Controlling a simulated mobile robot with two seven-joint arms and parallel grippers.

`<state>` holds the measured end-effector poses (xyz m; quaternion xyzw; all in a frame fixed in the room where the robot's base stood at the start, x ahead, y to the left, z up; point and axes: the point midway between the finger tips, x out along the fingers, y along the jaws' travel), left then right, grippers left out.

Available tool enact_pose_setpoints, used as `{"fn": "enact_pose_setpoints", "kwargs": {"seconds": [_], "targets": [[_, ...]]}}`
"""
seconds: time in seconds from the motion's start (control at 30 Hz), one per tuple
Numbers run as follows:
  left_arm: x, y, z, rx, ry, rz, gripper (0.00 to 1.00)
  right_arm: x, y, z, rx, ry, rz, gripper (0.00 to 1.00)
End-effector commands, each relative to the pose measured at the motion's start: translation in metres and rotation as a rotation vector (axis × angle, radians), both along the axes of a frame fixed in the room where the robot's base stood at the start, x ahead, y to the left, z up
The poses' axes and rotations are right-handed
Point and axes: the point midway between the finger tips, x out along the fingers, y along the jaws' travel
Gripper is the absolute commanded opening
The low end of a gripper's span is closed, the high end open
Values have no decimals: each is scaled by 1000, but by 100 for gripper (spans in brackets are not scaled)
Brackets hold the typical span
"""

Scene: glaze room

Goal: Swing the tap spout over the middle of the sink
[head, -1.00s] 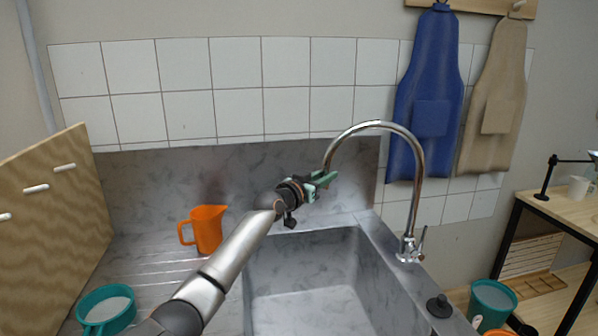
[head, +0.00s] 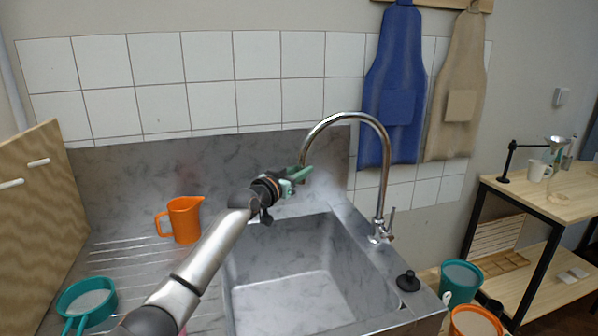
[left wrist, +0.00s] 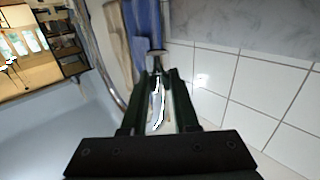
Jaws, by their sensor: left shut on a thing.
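The chrome tap (head: 384,150) stands upright on the rim at the right of the grey stone sink (head: 345,232). Its gooseneck spout arches to the left, and its downturned end shows in front of the grey backsplash, above the sink's back edge in the picture. My left gripper (head: 303,174) is shut on the spout near this end. In the left wrist view the spout end (left wrist: 156,59) shows at the gripper's fingertips (left wrist: 158,74). The fingers partly hide the spout end in the head view. My right gripper is not in view.
An orange jug (head: 185,220) and a teal pan (head: 87,301) stand on the drainer left of the sink. A black plug (head: 408,281) sits on the front right rim. Teal (head: 461,282) and orange (head: 474,322) buckets stand at right, near a wooden table (head: 545,198).

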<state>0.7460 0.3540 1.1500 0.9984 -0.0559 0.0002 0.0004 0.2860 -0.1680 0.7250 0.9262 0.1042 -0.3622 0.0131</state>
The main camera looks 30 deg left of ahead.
Motion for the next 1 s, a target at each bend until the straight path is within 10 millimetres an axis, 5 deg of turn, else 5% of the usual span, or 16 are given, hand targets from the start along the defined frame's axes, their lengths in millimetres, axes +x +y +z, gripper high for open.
{"fn": "enact_pose_setpoints", "kwargs": {"seconds": [0.03, 0.07, 0.3, 0.67, 1.0], "targets": [[1, -5, 1, -3, -1, -9, 0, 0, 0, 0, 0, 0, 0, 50], [0, -5, 1, -3, -2, -9, 31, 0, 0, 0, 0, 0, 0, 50], [0, -3, 1, -2, -1, -5, 58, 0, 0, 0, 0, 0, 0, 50], [-3, -1, 0, -1, -1, -3, 58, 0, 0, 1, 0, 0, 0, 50], [-41, 3, -1, 1, 0, -4, 58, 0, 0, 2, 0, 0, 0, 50]]}}
